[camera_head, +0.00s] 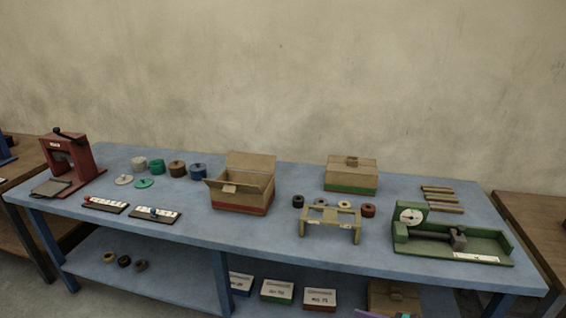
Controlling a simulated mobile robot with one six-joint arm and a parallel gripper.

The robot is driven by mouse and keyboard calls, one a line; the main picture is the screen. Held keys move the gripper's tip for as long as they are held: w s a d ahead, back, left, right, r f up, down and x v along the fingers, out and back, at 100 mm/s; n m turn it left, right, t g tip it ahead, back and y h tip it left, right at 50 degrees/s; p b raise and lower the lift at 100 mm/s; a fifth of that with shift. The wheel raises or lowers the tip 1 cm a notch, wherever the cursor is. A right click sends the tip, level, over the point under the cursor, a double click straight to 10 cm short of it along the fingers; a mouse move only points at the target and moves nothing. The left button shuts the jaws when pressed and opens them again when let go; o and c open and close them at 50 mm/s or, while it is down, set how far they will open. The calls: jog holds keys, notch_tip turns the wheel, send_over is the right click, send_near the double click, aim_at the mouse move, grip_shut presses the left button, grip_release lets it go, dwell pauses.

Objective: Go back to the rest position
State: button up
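The blue workbench (290,223) stands ahead against a plain wall. An open cardboard box (240,199) with a red stripe sits in its middle, and a closed box (351,181) with a green stripe is behind to the right.
A red press (68,158) stands at the left end, a green gauge fixture (455,243) at the right. Rolls (178,168), a yellowish stand (330,219) and wooden sticks (440,198) lie between. The lower shelf (150,270) holds rings and labelled boxes (277,291).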

jog(key=s+a+f+n+g+h, duration=0.3)
jog(key=s+a+f+n+g, duration=0.85)
jog(key=s+a+f, duration=0.6)
jog(key=s+d+f+n+g+h, duration=0.2)
jog(key=s+d+f+n+h, duration=0.5)
jog(key=n, duration=0.8)
jog(key=d+h, duration=0.2)
jog(key=d, duration=0.1)
jog(key=shift+s+d+f, duration=0.2)
jog(key=shift+s+d, duration=0.05)
jog(key=shift+d, duration=0.05)
